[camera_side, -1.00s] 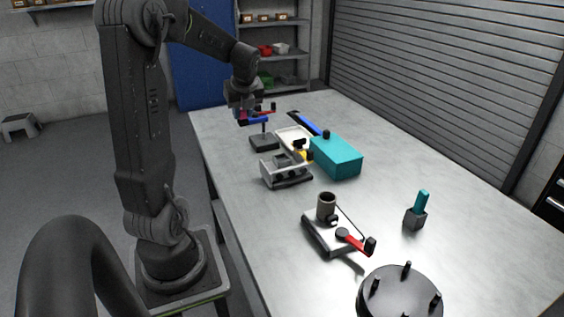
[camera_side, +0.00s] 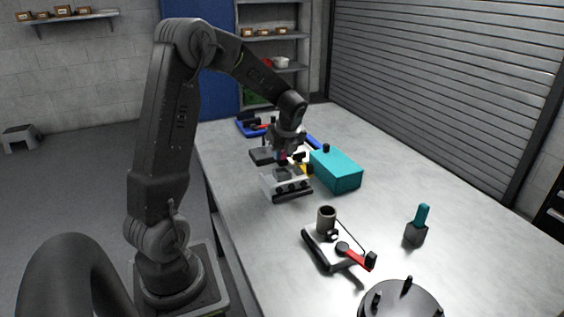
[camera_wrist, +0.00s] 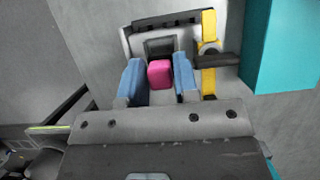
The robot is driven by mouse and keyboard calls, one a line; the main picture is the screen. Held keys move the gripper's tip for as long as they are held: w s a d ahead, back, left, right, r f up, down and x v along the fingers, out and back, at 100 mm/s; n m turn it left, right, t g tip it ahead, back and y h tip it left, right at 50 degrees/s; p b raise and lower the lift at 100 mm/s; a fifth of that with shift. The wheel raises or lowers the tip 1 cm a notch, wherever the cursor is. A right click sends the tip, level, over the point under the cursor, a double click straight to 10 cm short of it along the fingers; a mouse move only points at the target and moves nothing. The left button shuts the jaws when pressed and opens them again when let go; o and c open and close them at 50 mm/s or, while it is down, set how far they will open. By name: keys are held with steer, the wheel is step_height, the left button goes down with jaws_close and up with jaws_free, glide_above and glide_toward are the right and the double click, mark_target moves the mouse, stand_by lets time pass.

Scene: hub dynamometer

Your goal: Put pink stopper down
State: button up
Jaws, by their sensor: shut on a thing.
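The pink stopper (camera_wrist: 160,73) is a small rounded block between the blue fingers of my gripper (camera_wrist: 158,82) in the wrist view. The fingers are shut on its two sides. In the side view, my gripper (camera_side: 283,153) is over the table, above or just behind a grey-and-white fixture (camera_side: 287,188), with only a speck of pink showing. In the wrist view, a pale grey bracket with a dark square recess (camera_wrist: 160,47) lies just beyond the stopper. I cannot tell whether the stopper touches it.
A teal box (camera_side: 336,171) stands close on the right, with a yellow part (camera_wrist: 208,50) beside the bracket. A blue tray (camera_side: 246,128) lies at the back left. A red-levered device (camera_side: 335,246), a teal-handled tool (camera_side: 421,215) and a dark round hub (camera_side: 400,300) are nearer the front.

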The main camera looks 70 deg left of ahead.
mark_target(283, 157)
steer(key=shift+f, duration=1.75)
steer(key=shift+f, duration=0.15)
steer(key=o, duration=0.7)
steer(key=v, duration=1.2)
steer(key=s+d+r+n+t+h, duration=0.1)
steer(key=s+d+n+t, duration=0.1)
steer(key=s+d+n, duration=0.3)
steer(key=s+d+r+n+t+h, duration=0.1)
steer(key=s+d+n, duration=0.4)
steer(key=d, duration=0.6)
steer(key=s+d+r+n+t+h, duration=0.2)
steer(key=s+d+n, duration=0.2)
steer(key=d+n, duration=0.4)
steer(key=shift+s+d+t+h, duration=0.3)
steer(key=shift+s+d, duration=0.1)
steer(key=shift+d, duration=0.15)
